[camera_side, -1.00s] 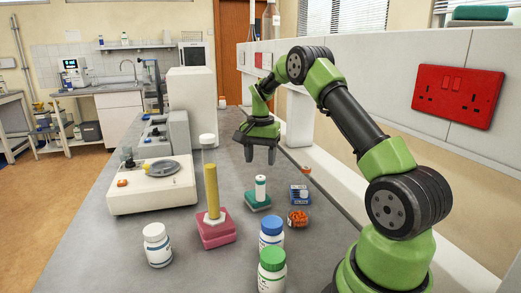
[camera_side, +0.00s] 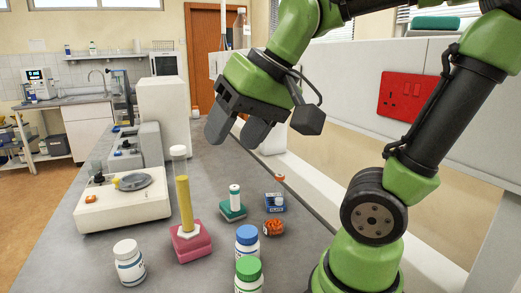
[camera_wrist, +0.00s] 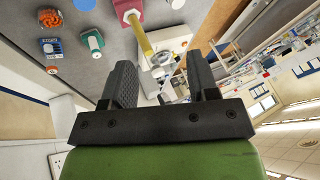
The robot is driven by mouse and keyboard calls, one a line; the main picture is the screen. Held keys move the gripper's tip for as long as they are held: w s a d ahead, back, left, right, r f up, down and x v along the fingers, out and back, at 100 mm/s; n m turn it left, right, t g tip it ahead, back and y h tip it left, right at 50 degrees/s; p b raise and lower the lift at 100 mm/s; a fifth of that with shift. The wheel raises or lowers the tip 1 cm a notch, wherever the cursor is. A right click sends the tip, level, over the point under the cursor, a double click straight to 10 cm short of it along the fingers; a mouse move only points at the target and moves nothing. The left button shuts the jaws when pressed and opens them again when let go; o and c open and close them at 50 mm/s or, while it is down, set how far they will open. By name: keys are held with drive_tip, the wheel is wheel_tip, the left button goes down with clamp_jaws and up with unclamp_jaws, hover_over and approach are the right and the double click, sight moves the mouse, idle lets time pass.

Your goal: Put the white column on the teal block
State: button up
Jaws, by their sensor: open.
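The white column (camera_side: 235,193) is a small upright cylinder with a darker band. It stands on the teal block (camera_side: 233,213), a low slab at mid-table, in the side view. The wrist view shows the teal block (camera_wrist: 86,36) at upper left, with the white column (camera_wrist: 95,44) over it. My gripper (camera_side: 235,134) is open and empty, high above the table and apart from both. In the wrist view its two fingers (camera_wrist: 162,72) are spread with nothing held between them.
A tall tube of yellow liquid (camera_side: 185,205) stands on a pink block (camera_side: 191,245), left of the teal block. Bottles with white (camera_side: 129,262), blue (camera_side: 247,244) and green (camera_side: 249,276) caps stand in front. An orange-filled jar (camera_side: 274,228) and blue box (camera_side: 275,202) stand right.

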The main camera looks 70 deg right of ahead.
drive_tip(key=shift+n+t+y, duration=0.4)
drive_tip(key=shift+n+t, duration=0.2)
drive_tip(key=shift+n, duration=0.3)
drive_tip(key=s, duration=0.1)
drive_tip(key=s+a+f, duration=0.1)
drive_tip(key=s, duration=0.1)
drive_tip(key=s+a, duration=0.1)
drive_tip(key=shift+s+a+f, duration=0.15)
drive_tip(key=shift+s+f, duration=0.15)
drive_tip(key=shift+o, duration=0.4)
